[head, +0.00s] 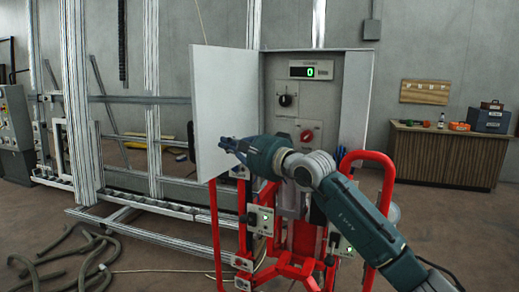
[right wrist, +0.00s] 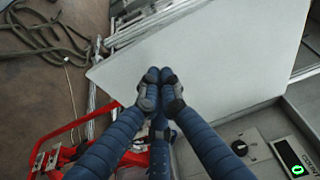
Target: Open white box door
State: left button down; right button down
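The white box (head: 355,95) stands on a red frame in the middle of the head view. Its white door (head: 222,95) is swung open to the left, and the inside panel is exposed. The door also fills much of the right wrist view (right wrist: 215,55). My right gripper (head: 226,144) is in front of the door's inner side, near its lower edge. In the right wrist view its fingertips (right wrist: 160,76) are together with nothing between them. I cannot tell whether they touch the door. My left gripper is not in view.
The panel has a green display (head: 311,70), a black knob (head: 286,100) and a red knob (head: 307,136). The red frame (head: 375,157) stands close around my right arm. Hoses (head: 75,252) lie on the floor at left. A wooden counter (head: 448,155) stands at right.

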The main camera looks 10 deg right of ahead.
aim_at(204, 140)
jog(key=a, duration=0.1)
jog(key=w+a, duration=0.1)
jog(key=a, duration=0.1)
jog(key=shift+w+b, duration=0.3)
jog(key=shift+b, duration=0.05)
jog(key=shift+w+a, duration=0.2)
jog(key=shift+a, duration=0.2)
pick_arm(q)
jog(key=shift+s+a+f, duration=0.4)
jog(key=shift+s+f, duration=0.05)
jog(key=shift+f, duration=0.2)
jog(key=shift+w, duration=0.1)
